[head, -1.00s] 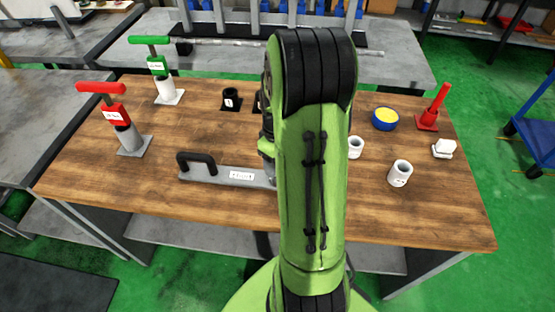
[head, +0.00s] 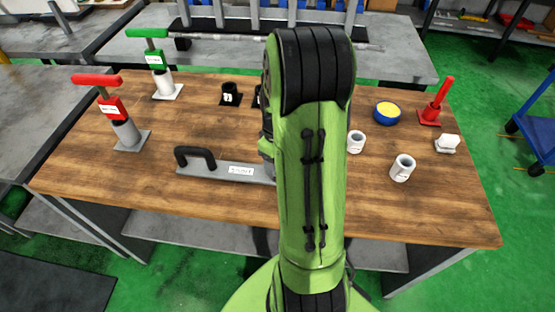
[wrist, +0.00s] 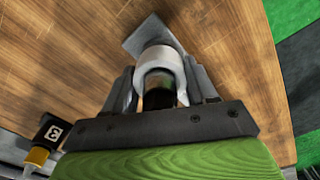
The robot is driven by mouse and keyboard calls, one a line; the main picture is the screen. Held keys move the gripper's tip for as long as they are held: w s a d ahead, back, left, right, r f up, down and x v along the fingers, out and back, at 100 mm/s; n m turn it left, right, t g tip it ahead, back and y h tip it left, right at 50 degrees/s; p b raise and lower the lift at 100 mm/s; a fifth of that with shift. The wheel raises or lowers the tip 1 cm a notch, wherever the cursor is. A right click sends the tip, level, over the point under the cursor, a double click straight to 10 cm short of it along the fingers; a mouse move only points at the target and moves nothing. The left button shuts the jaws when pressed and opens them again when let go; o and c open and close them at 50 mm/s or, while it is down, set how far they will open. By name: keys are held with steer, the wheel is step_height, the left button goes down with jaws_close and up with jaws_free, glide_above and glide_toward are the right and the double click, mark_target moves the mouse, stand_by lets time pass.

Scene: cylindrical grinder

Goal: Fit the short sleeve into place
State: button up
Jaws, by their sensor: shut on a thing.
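My gripper (wrist: 160,92) is shut on a pale grey-white sleeve (wrist: 158,58), held between its two fingers in the wrist view. The sleeve's open end faces the camera and its bore looks dark. A grey plate (wrist: 143,34) lies just beyond the sleeve on the wood; whether the sleeve touches it or sits over a post is unclear. In the head view my arm hides the gripper and the held sleeve. Two other white sleeves, a smaller one (head: 356,143) and a larger one (head: 403,168), stand upright on the bench, right of my arm.
The wooden bench (head: 120,180) also bears a grey handled block (head: 225,170), a black socket (head: 231,95), a red-handled gauge (head: 118,115), a green-handled gauge (head: 158,65), a blue-yellow tin (head: 387,113) and a red stand (head: 434,105). The front right is clear.

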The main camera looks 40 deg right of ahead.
steer(key=shift+f+b, duration=0.45)
steer(key=shift+f, duration=0.15)
steer(key=o, duration=1.3)
steer(key=shift+c, duration=0.2)
steer(key=shift+r, duration=0.1)
step_height(320, 180, up, 16)
steer(key=p, duration=0.4)
steer(key=shift+f, duration=0.2)
steer(key=s+a+r+t, duration=0.2)
steer(key=s+a, duration=0.1)
steer(key=a, duration=0.3)
steer(key=s+a+r+m+t, duration=0.1)
steer(key=s+a+r, duration=0.1)
steer(key=s+a, duration=0.2)
steer(key=s+a+r+t, duration=0.2)
steer(key=s+a, duration=0.2)
steer(key=a, duration=0.6)
steer(key=shift+m+t, duration=0.3)
